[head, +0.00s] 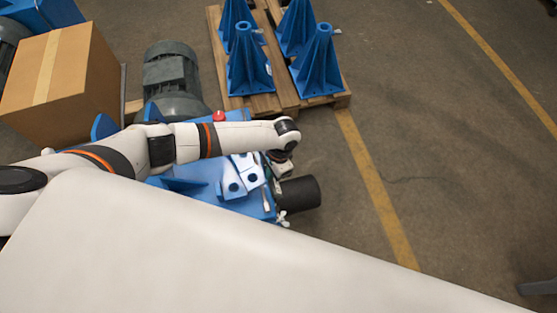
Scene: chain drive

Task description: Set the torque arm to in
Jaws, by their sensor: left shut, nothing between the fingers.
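The blue machine (208,198) stands below my left arm, which crosses over it from the left. My left gripper (281,170) points down at the machine's right end, above and left of a black cylinder (300,194). It is shut and empty. White brackets (232,178) with blue round spots sit on the machine just left of the gripper. A thin light rod (266,200) stands near them. I cannot tell for sure which part is the torque arm or how it is set; my arm hides part of the machine. My right gripper is not in view.
A red knob (218,116) sits at the machine's back edge. A grey motor (172,78) and a cardboard box (62,82) are at the back left. A wooden pallet (262,102) carries several blue stands (249,66).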

